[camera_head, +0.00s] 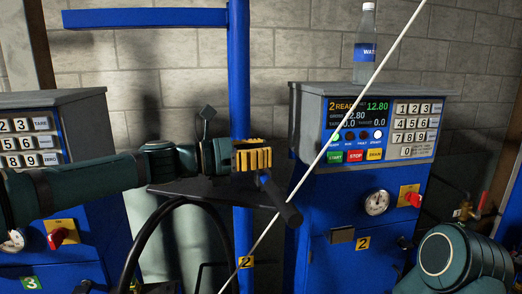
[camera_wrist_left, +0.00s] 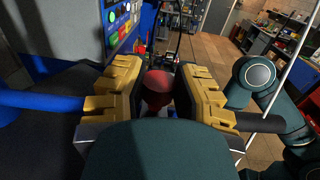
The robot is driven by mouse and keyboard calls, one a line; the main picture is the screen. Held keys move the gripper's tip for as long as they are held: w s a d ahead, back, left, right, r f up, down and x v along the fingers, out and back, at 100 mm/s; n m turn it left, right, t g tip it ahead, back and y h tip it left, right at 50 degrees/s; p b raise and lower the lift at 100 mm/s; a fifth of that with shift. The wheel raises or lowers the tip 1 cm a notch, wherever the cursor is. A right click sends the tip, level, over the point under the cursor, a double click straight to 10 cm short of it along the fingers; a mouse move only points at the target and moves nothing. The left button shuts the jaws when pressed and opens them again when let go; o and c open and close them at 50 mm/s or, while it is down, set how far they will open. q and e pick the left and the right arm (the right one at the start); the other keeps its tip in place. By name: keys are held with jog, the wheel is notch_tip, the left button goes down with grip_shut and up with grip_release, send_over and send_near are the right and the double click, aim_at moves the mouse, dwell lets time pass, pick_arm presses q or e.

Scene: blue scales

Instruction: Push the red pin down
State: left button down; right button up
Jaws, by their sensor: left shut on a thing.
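The red pin (camera_wrist_left: 157,84) shows as a dark red rounded knob between the yellow finger pads in the left wrist view. My left gripper (camera_wrist_left: 157,98) is shut around it, one pad on each side. The pin's lower part is hidden by the gripper body. In the head view my left gripper (camera_head: 254,158) is at the blue post, above a dark platform, and hides the pin. A bar with a black grip (camera_head: 281,199) slants down right from beneath the fingers. My right gripper is in neither view; only part of my right arm shows at the lower right.
The blue post (camera_head: 240,70) stands directly behind the gripper. Station 2's control panel (camera_head: 368,128) is to the right, with a water bottle (camera_head: 365,45) on top. Another keypad panel (camera_head: 30,140) is at the left. A thin white rod (camera_head: 345,130) crosses the view diagonally.

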pick_arm(q)
jog(key=shift+f, duration=0.25)
jog(key=c, duration=0.7)
grip_release()
jog(key=shift+d, duration=0.15)
jog(key=shift+o, duration=0.2)
jog(key=shift+r, duration=0.1)
jog(key=v, duration=1.2)
